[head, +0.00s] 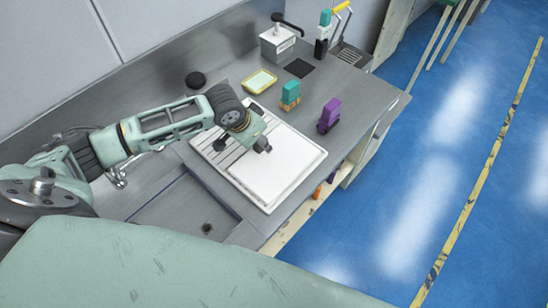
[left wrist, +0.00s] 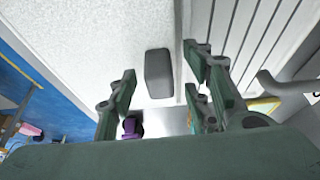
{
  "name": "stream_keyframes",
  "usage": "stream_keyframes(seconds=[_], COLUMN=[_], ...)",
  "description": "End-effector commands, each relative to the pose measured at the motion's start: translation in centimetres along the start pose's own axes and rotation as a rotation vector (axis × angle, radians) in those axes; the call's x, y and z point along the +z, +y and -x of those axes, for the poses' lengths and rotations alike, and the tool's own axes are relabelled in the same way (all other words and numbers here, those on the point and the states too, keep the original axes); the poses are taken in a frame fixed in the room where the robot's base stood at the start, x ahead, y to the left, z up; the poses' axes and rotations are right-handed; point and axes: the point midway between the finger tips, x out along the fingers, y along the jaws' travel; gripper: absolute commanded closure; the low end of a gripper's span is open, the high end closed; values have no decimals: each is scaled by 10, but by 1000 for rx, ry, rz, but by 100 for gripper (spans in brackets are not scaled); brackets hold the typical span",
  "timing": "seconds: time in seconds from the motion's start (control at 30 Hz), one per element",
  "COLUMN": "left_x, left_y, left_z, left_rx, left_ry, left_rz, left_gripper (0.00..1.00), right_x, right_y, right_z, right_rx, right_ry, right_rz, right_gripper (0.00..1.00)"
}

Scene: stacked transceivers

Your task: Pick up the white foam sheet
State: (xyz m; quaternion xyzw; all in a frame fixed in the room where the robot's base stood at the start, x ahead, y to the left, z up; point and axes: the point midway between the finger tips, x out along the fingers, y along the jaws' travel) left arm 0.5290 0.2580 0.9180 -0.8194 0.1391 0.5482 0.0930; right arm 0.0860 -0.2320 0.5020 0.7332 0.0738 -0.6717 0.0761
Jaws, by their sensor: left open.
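The white foam sheet (head: 280,172) lies flat in the right part of a white tray (head: 308,138), beside the tray's slotted part. In the left wrist view the sheet (left wrist: 95,35) fills the upper left, with a grainy white surface. My left gripper (head: 262,148) is over the sheet's upper edge in the head view, pointing down. In the left wrist view its fingers (left wrist: 160,62) are wide apart, with a dark grey block (left wrist: 158,74) showing between them near the sheet's edge. I cannot tell whether the fingers touch the sheet. My right gripper is out of view.
A teal-and-orange piece (head: 290,95) and a purple piece (head: 329,116) stand on the grey bench behind the tray. A yellow-rimmed dish (head: 259,81) and a metal box (head: 278,44) are farther back. A recessed basin (head: 185,212) lies left of the tray.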

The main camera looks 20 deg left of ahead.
Motion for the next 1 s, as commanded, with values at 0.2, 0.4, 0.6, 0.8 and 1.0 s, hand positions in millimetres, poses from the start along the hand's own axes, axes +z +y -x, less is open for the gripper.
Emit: stream_keyframes(seconds=[0.2, 0.4, 0.6, 0.8, 1.0], left_x=[0, 0, 0, 0, -1], left_y=[0, 0, 0, 0, 0], left_z=[0, 0, 0, 0, 1], left_rx=[0, 0, 0, 0, 0], left_ry=[0, 0, 0, 1, 2], left_rz=[0, 0, 0, 0, 0], left_gripper=[59, 77, 94, 100, 100], right_x=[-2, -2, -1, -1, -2], right_y=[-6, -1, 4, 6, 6], right_z=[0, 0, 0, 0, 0], right_rx=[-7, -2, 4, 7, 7], right_ry=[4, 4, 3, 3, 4], right_rz=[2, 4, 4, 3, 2], right_gripper=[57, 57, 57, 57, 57])
